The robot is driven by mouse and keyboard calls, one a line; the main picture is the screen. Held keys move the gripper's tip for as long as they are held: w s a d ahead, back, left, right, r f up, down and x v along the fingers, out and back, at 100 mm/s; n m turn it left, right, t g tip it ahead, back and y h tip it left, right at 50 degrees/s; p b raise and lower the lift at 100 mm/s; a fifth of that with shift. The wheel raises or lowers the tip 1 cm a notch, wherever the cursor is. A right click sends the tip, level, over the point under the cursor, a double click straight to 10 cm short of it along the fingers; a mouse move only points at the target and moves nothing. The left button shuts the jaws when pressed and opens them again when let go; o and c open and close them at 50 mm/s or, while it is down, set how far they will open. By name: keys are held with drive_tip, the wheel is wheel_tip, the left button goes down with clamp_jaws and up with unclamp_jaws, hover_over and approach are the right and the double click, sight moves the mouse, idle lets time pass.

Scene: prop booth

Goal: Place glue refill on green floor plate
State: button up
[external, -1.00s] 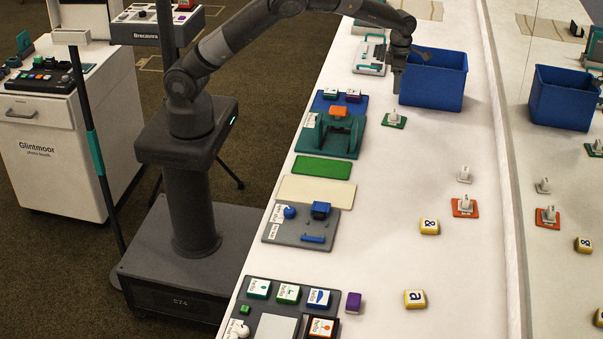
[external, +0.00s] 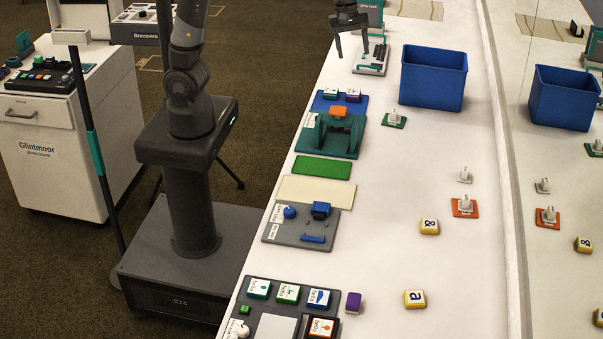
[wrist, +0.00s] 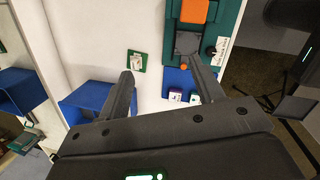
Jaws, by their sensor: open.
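A flat bright green plate (external: 323,167) lies bare on the white counter, between the teal press and a cream plate. I cannot pick out the glue refill for sure. Two small white-topped blocks, one teal (external: 331,93) and one purple (external: 353,95), sit on a blue plate behind the press; they also show in the wrist view, the purple one (wrist: 177,97) near my right finger. A smaller green plate (external: 394,122) carries a white piece. My gripper (external: 352,50) is open and empty, raised over the far counter; its spread fingers show in the wrist view (wrist: 160,70).
A blue bin (external: 433,80) stands at the right, beside a mirror-like wall that repeats it. The teal press (external: 330,135) with an orange block and the grey tool board (external: 290,235) line the left edge. The counter's middle is mostly clear.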

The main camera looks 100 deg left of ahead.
drive_tip(key=s+d+m+t, duration=0.1)
drive_tip(key=s+d+m, duration=0.3)
drive_tip(key=s+m, duration=0.3)
drive_tip(key=s+d+r+m+t+y, duration=0.1)
drive_tip(key=s+d+m, duration=0.3)
drive_tip(key=s+m, duration=0.3)
drive_tip(key=s+d+r+m+t, duration=0.1)
drive_tip(key=s+d+m, duration=0.2)
drive_tip(key=s+m, duration=0.4)
drive_tip(key=s, duration=0.3)
drive_tip(key=shift+s+d+r+m, duration=0.25)
drive_tip(key=shift+s+d+m, duration=0.05)
drive_tip(key=shift+d, duration=0.1)
